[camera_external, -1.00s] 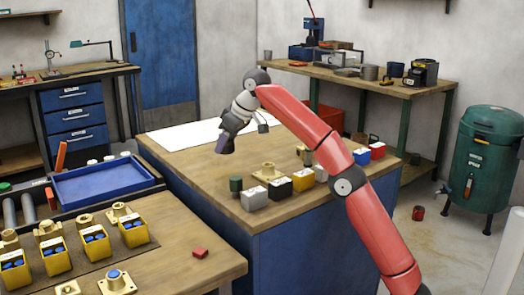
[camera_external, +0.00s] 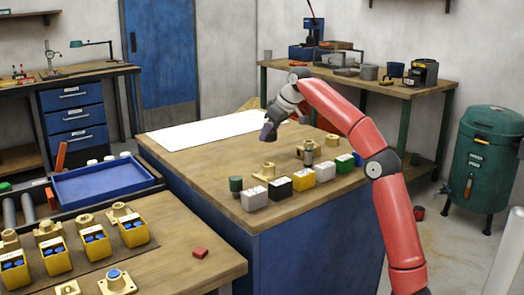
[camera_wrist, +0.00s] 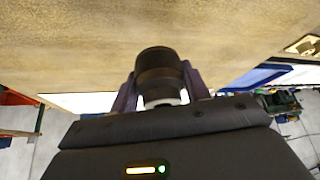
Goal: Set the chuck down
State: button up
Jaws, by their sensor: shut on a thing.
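The chuck (camera_wrist: 160,72) is a dark, round, stepped cylinder with a pale band at its near end. It sits between the two purple-grey fingers of my gripper (camera_wrist: 160,95) in the wrist view, and they are shut on it. In the external view my gripper (camera_external: 268,134) points down over the wooden top of the blue workbench (camera_external: 200,160), behind the row of small boxes. The chuck is hard to make out there, and I cannot tell whether it touches the bench top.
A green cylinder (camera_external: 236,184), a brass flange (camera_external: 266,173) and a grey cylinder (camera_external: 309,157) stand near the row of boxes, which includes a yellow box (camera_external: 303,180). A white sheet (camera_external: 205,130) lies at the back left. The bench's left middle is clear.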

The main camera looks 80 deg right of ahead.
aim_at(269, 156)
jog(key=shift+f+b, duration=0.95)
jog(key=shift+f, duration=1.55)
jog(key=shift+f, duration=0.2)
jog(key=o, duration=1.4)
jog(key=shift+s+r, duration=0.15)
jog(key=shift+r, duration=0.35)
jog(key=p+v, duration=0.2)
jog(key=v, duration=0.9)
jog(key=shift+r, duration=0.1)
